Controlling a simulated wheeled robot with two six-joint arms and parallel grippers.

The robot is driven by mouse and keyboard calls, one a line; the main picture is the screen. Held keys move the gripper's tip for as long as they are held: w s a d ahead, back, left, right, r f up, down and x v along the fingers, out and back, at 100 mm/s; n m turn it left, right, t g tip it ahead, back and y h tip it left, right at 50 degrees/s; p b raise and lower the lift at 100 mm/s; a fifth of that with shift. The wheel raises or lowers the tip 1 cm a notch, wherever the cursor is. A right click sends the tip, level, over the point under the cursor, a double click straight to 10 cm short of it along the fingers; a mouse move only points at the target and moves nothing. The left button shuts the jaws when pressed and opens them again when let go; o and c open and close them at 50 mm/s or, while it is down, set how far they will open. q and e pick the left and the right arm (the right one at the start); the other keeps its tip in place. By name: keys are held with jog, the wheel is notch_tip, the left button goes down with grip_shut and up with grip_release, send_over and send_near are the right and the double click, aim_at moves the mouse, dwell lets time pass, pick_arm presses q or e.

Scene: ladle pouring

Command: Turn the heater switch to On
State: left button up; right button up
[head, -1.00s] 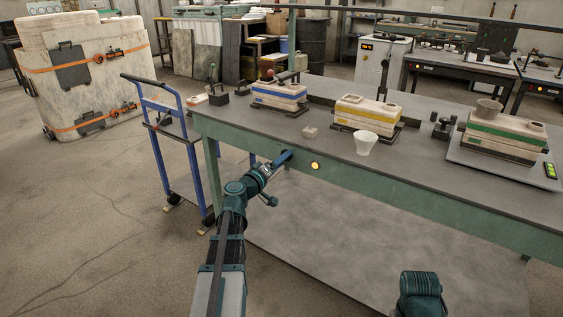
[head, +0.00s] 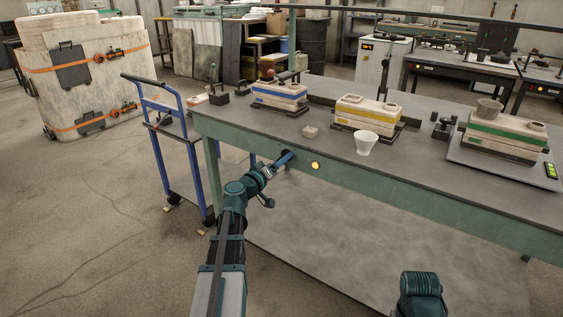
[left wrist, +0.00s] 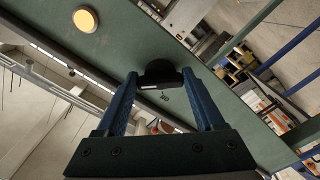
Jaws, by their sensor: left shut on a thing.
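The heater switch is a dark knob (left wrist: 160,72) on the green front apron of the workbench, with small markings beside it. In the left wrist view my left gripper (left wrist: 163,85) has its two blue fingers on either side of the knob, shut on it. In the head view the left gripper (head: 287,158) reaches the bench's front edge and hides most of the knob. A round amber light (head: 315,165) glows on the apron right of the gripper; it also shows in the left wrist view (left wrist: 86,19). My right gripper is not in view.
On the bench (head: 290,133) stand a blue-striped mold (head: 279,97), a yellow-striped mold (head: 367,117), a green-striped mold (head: 500,138) and a white cup (head: 366,143). A blue cart (head: 165,125) stands close left of the bench. The floor in front is clear.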

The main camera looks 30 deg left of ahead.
pick_arm(q)
jog(key=o, duration=1.4)
jog(key=s, duration=0.9)
jog(key=s+a, duration=0.1)
jog(key=s, duration=0.3)
jog(key=shift+s, duration=0.4)
